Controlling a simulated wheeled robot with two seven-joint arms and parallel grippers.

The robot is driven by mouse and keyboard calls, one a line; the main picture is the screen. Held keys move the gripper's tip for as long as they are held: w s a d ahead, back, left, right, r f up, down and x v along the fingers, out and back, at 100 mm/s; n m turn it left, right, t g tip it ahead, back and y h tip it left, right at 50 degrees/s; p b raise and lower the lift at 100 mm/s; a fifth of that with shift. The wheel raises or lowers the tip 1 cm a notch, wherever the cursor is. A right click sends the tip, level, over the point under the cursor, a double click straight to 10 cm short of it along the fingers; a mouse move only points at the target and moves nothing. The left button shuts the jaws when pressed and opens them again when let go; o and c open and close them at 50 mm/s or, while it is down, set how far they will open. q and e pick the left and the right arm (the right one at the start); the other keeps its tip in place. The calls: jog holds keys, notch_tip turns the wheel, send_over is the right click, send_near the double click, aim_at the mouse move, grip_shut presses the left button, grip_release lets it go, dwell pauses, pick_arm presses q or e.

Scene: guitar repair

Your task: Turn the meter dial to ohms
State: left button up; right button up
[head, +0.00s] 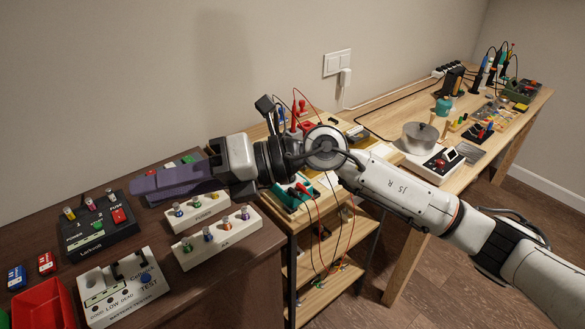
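A teal-cased device (291,198) with red and black leads, which looks like the meter, sits on the middle wooden bench. My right arm crosses in front of it, and I cannot make out its dial. My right gripper (145,187) points left, over the dark table and well to the left of the teal device. Its purple fingers are seen edge-on, so I cannot tell whether they are apart. I see nothing clearly held in it. My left gripper is not in view.
The dark table (210,285) holds a fuse tester (98,232), a white battery tester (125,290), white terminal blocks (215,238) and a red bin (42,306). A metal pot (419,138) stands on the far bench. Leads hang over the middle bench's front.

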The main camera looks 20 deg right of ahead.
jog(key=w+d+f+h, duration=0.25)
jog(key=d+h, duration=0.25)
jog(key=d, duration=0.4)
jog(key=w+d+f+t+h, duration=0.1)
jog(key=w+d+h, duration=0.35)
jog(key=d, duration=0.35)
jog(key=w+d+f+h, duration=0.25)
jog(key=d+h, duration=0.25)
jog(key=d, duration=0.4)
jog(key=shift+t, duration=0.3)
jog(key=p+x, duration=0.1)
jog(key=x, duration=0.3)
jog(key=w+x, duration=0.1)
jog(key=x, duration=0.4)
jog(key=shift+a+r+p, duration=0.15)
jog(key=shift+r+p, duration=0.05)
jog(key=shift+p, duration=0.2)
grip_shut()
